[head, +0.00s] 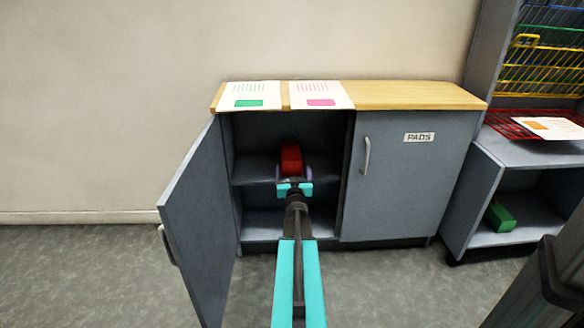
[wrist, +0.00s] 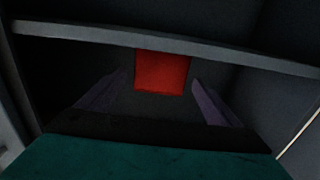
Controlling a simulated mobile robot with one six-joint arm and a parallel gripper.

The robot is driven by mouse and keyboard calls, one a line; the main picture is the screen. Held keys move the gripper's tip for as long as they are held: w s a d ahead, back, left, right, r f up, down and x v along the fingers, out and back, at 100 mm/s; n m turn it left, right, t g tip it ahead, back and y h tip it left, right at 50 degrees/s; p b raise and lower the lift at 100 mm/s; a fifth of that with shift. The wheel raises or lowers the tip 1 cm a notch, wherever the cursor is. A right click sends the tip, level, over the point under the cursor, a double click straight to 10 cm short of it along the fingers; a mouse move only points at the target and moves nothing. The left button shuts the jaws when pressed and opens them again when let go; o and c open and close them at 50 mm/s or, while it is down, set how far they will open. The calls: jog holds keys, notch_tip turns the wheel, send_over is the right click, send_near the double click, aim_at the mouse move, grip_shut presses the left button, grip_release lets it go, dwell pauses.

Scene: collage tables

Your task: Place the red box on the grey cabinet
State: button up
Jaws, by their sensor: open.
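The red box (head: 291,157) is inside the left compartment of the grey cabinet (head: 400,195), at about the middle shelf. The cabinet has a wooden top, and its left door (head: 192,225) stands open. My gripper (head: 293,173) reaches into the compartment, close in front of the red box. In the wrist view the red box (wrist: 162,72) shows ahead between the two purple fingers of my open gripper (wrist: 158,82). Whether the fingers reach beside the box or stop short of it is hard to tell. The box's far side is hidden.
Two printed sheets (head: 250,95) (head: 318,95) lie on the left of the wooden top; its right part is clear. A shelf unit (head: 490,150) with a green block (head: 500,217) stands at right.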

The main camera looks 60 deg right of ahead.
jog(key=shift+s+a, duration=0.35)
jog(key=shift+a, duration=0.1)
dwell(0.6)
